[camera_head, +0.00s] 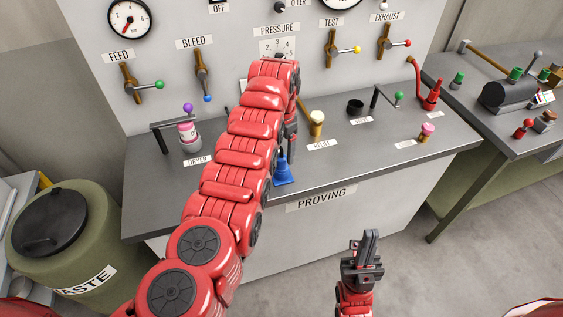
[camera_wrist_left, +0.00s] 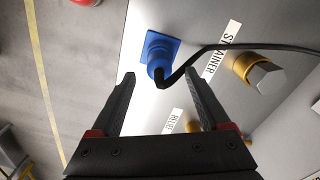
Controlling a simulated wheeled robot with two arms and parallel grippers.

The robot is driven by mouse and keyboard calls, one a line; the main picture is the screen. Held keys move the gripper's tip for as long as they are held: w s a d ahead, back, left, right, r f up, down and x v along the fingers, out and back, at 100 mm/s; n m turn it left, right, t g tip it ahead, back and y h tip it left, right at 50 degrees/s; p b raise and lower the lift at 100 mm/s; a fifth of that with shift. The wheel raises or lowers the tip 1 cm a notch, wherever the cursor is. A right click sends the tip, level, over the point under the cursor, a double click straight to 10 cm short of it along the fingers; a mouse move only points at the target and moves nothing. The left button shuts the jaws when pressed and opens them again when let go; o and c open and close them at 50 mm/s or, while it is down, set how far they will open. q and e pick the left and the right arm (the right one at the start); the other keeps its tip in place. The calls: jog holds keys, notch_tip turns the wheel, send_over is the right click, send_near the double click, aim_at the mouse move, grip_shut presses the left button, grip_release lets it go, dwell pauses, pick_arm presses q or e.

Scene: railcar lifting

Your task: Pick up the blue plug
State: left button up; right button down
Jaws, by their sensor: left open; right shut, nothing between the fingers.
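The blue plug (camera_head: 283,172) sits at the front edge of the grey bench, partly hidden by my left arm. In the left wrist view the blue plug (camera_wrist_left: 157,52) has a square base and a rounded body, with a black cable curving away to the right. My left gripper (camera_head: 290,150) points down just above it, largely hidden by the arm. The wrist view shows the left gripper (camera_wrist_left: 159,76) open, its fingertips spread either side of the plug's near end, with no visible grip on it. My right gripper (camera_head: 369,238) is shut and empty in front of the bench.
A brass fitting (camera_head: 317,122) stands right of the plug, above the RELIEF label. A black cup (camera_head: 355,106), a green-knobbed lever (camera_head: 398,97) and a pink-topped fitting (camera_head: 427,131) are further right. A pink-and-white fitting (camera_head: 188,134) is left. A waste drum (camera_head: 75,235) stands at lower left.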

aim_at(282, 157)
pick_arm(q)
jog(key=shift+f+p, duration=0.6)
jog(key=shift+f, duration=1.35)
jog(key=shift+s, duration=0.1)
grip_shut()
